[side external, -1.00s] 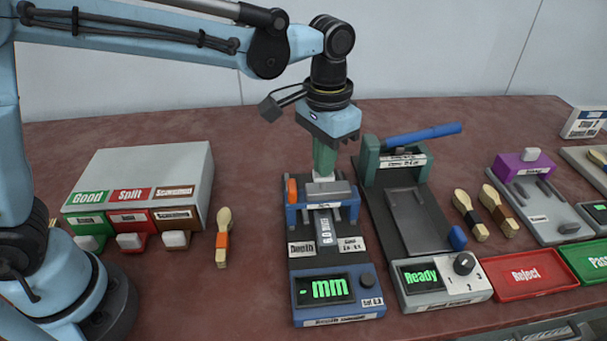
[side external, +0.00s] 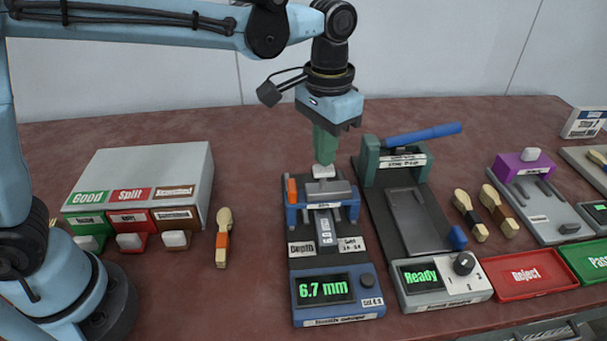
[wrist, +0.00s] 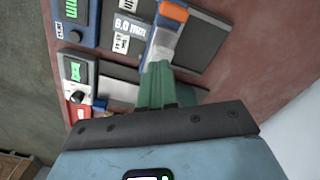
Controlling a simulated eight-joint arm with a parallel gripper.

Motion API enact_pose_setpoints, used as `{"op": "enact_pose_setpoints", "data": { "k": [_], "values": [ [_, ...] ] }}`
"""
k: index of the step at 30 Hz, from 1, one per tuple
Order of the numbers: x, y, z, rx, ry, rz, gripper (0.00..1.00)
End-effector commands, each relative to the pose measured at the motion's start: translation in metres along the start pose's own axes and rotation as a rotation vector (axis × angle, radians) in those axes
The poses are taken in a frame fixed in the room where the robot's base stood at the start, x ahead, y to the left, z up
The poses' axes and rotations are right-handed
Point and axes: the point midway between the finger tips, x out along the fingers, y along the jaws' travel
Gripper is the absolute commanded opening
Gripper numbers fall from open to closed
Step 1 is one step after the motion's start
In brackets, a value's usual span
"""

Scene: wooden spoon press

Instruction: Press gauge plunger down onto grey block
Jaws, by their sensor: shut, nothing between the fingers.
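My gripper (side external: 324,158), with green fingers held together, is shut and points down just above the gauge. Its tips are at or just over the pale plunger top (side external: 323,172); I cannot tell whether they touch. The gauge (side external: 322,208) has a blue bridge and an orange piece at its left. The gauge display (side external: 325,288) reads 6.7 mm. In the wrist view the green fingers (wrist: 158,70) reach toward the bridge and cover the plunger.
Right of the gauge stands a press with a blue lever (side external: 422,135) and a display reading Ready (side external: 420,275). A red Reject tray (side external: 527,275) is farther right. Wooden spoons (side external: 470,214) lie beyond the press. A grey bin box (side external: 150,180) stands left.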

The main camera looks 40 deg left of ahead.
Motion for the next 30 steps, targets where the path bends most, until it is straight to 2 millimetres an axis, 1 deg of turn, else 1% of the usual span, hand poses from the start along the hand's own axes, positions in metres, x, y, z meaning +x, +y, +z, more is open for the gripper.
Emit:
{"op": "enact_pose_setpoints", "data": {
  "k": [16, 21, 30],
  "values": [
    [-0.04, 0.0, 0.0, 0.0, 0.0, 0.0, 0.0],
    [-0.045, 0.0, 0.0, 0.0, 0.0, 0.0, 0.0],
    [-0.045, -0.002, 0.001, -0.002, 0.004, 0.0, 0.0]
  ]
}}
